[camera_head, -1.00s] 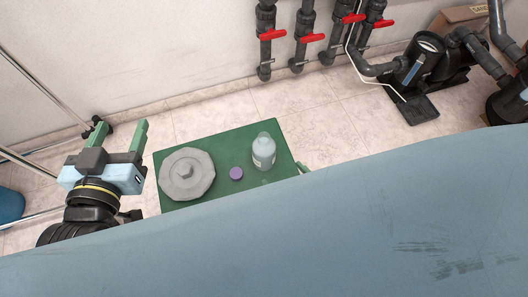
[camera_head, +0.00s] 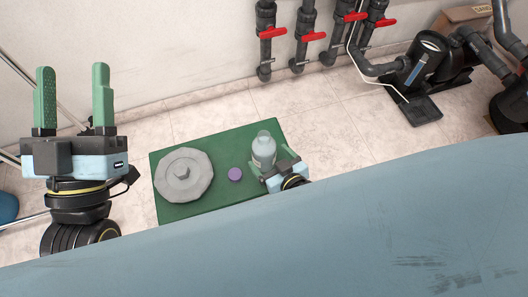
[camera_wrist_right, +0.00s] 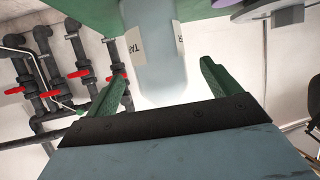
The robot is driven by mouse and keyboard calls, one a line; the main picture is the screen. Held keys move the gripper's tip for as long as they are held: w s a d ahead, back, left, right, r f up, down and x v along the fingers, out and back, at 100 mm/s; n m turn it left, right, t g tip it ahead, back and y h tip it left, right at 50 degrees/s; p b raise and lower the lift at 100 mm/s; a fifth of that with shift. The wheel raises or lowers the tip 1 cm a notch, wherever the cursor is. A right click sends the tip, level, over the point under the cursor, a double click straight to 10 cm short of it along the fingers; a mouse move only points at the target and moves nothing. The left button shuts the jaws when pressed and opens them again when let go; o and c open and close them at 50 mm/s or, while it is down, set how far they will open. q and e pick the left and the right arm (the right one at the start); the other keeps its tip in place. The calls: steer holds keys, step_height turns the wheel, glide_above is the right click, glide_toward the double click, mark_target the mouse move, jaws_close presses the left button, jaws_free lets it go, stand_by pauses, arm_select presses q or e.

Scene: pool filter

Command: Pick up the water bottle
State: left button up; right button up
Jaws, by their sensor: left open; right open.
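The water bottle (camera_head: 264,146) is pale, translucent and upright on a green table (camera_head: 215,139). It also shows in the right wrist view (camera_wrist_right: 152,62), with a label partly seen, between and just beyond the two fingers. My right gripper (camera_head: 271,159) is open at the near side of the bottle, a finger to each side of it; its fingers show green in the right wrist view (camera_wrist_right: 162,82). I cannot tell whether they touch it. My left gripper (camera_head: 72,90) is open and empty, left of the table, fingers pointing up.
A grey round lid with a knob (camera_head: 184,175) and a small purple disc (camera_head: 235,174) lie left of the bottle. A large blue-grey surface (camera_head: 330,225) fills the front and hides part of the table. Pipes with red valves (camera_head: 312,37) and a pump (camera_head: 420,65) stand behind.

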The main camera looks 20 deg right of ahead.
steer(key=b+x, duration=0.1)
steer(key=x, duration=0.2)
steer(key=shift+w+b, duration=0.2)
steer(key=shift+b, duration=0.15)
steer(key=shift+w+a+f, duration=0.15)
steer(key=shift+w+f, duration=0.05)
steer(key=shift+w, duration=0.4)
steer(key=shift+r, duration=0.1)
steer(key=c, duration=1.4)
arm_select(q)
steer(key=t, duration=0.1)
steer(key=s+r+t, duration=0.1)
steer(key=s+t, duration=0.1)
steer(key=shift+s+a+r+h, duration=0.25)
steer(key=shift+a+r+h, duration=0.05)
steer(key=shift+a+h, duration=0.1)
arm_select(e)
steer(key=shift+r, duration=0.15)
